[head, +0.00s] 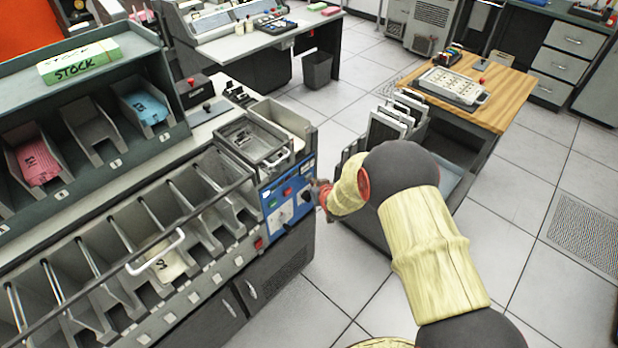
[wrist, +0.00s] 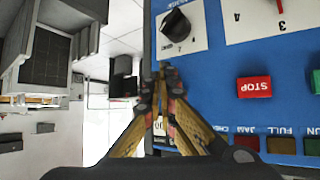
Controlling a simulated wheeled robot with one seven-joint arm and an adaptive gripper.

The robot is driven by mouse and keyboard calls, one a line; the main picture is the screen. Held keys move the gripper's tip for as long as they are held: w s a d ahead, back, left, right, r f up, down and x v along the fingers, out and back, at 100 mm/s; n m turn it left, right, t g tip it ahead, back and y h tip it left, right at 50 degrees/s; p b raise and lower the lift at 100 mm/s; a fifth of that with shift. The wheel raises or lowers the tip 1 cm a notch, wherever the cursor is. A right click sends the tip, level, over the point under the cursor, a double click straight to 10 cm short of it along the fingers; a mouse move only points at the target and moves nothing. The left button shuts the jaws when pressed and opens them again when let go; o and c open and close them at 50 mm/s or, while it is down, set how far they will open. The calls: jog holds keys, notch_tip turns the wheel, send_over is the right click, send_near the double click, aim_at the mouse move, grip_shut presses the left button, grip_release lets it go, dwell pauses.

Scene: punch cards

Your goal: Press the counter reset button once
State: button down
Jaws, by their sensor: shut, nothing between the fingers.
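The blue control panel (head: 271,203) is on the end of the grey card machine. In the wrist view the blue panel (wrist: 215,75) appears upside down, with a red STOP button (wrist: 254,87), a black knob (wrist: 175,24) and a green button (wrist: 315,82) cut by the right edge. I cannot make out a button labelled counter reset in either view. My gripper (wrist: 163,70) is shut and empty, its fingertips over the panel's edge near the black knob. I cannot tell whether they touch. In the head view my gripper (head: 318,192) is beside the panel's right side.
A row of indicator lamps (wrist: 281,145) lies along the panel, with labels such as JAM and FULL. The card machine has a row of pockets (head: 150,255). A wooden-topped cart (head: 505,95) stands behind my arm. Tiled floor (head: 340,260) is clear right of the machine.

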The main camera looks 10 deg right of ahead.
jog(key=shift+s+d, duration=0.15)
jog(key=shift+s, duration=0.15)
jog(key=shift+d, duration=0.1)
jog(key=shift+s+d+p, duration=0.3)
jog(key=shift+s+d, duration=0.4)
jog(key=shift+s, duration=0.35)
jog(key=shift+s+d+p, duration=0.25)
jog(key=shift+s+d, duration=0.45)
jog(key=shift+s, duration=0.3)
